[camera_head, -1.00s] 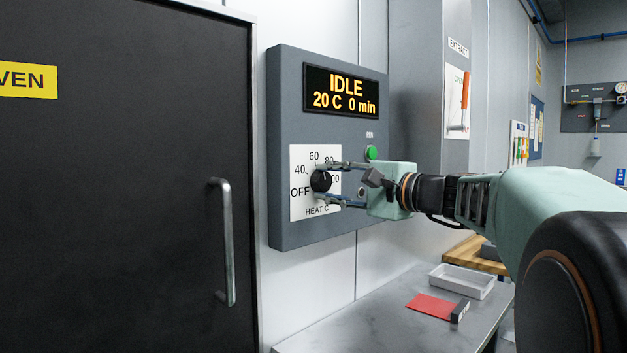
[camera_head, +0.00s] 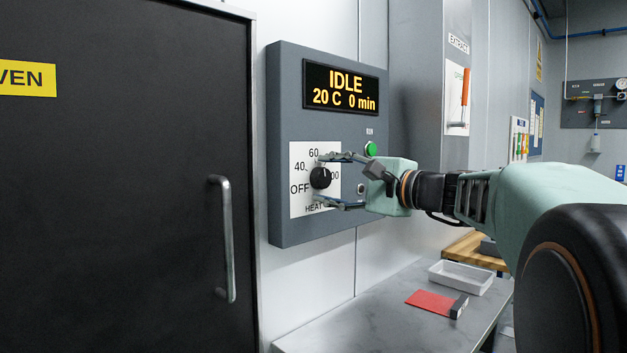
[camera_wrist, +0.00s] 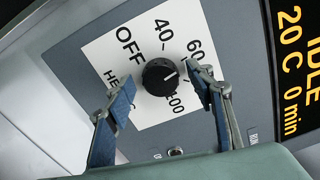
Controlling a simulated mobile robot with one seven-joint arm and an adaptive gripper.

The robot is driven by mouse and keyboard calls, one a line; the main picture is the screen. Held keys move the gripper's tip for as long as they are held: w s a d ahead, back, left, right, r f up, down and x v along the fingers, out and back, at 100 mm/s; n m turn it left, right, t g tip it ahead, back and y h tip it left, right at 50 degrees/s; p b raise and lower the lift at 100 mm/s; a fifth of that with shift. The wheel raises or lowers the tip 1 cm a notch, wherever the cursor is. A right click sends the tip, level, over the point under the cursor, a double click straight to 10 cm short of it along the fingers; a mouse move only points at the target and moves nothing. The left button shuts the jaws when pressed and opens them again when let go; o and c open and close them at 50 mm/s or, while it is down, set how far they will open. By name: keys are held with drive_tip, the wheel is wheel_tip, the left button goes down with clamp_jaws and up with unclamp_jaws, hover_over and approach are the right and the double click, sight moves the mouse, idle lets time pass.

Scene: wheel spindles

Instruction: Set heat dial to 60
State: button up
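The heat dial (camera_head: 320,178) is a round black knob on a white scale plate (camera_head: 299,207) marked OFF, 40, 60, 80 and 100. In the wrist view the dial (camera_wrist: 160,77) shows a white mark pointing right, towards the side where 80 lies, past 60; the 80 is hidden behind a finger. My gripper (camera_head: 321,177) is open, with one finger above and one below the dial. In the wrist view my gripper (camera_wrist: 165,89) has its fingertips on both sides of the dial, with gaps between.
The grey panel (camera_head: 285,120) has a display (camera_head: 343,91) reading IDLE, 20 C, 0 min, and a green button (camera_head: 370,149) just above my upper finger. The black oven door (camera_head: 120,200) with its handle (camera_head: 224,240) is at the left. A bench (camera_head: 370,315) holds a tray (camera_head: 462,278).

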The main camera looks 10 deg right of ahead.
drive_tip(key=shift+s+d, duration=0.1)
drive_tip(key=v, duration=1.1)
drive_tip(key=shift+s+d, duration=0.2)
drive_tip(key=shift+s, duration=0.15)
